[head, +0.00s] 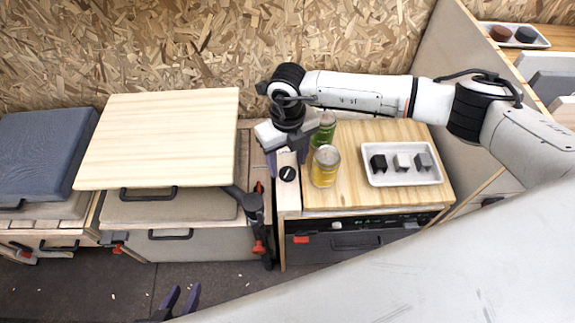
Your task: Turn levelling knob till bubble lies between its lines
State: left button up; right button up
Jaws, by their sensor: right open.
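A round black knob (288,174) with a pale line across it sits on a narrow light panel (288,198) left of the cans. I take it for the levelling knob. My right gripper (287,163) reaches down over it, open, with one finger on each side; I cannot tell whether they touch it. I cannot make out the bubble or its lines. A tilted pale wooden board (160,138) stands left of the knob. My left gripper (181,298) is low at the bottom edge, its two dark fingertips apart, with nothing between them.
A white tray (402,180) with three small blocks lies further right on the wooden top. A black post with a red clamp (259,248) stands by the board's corner.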

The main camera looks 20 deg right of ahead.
aim_at(288, 172)
jog(key=shift+f, duration=1.5)
jog(key=c, duration=1.1)
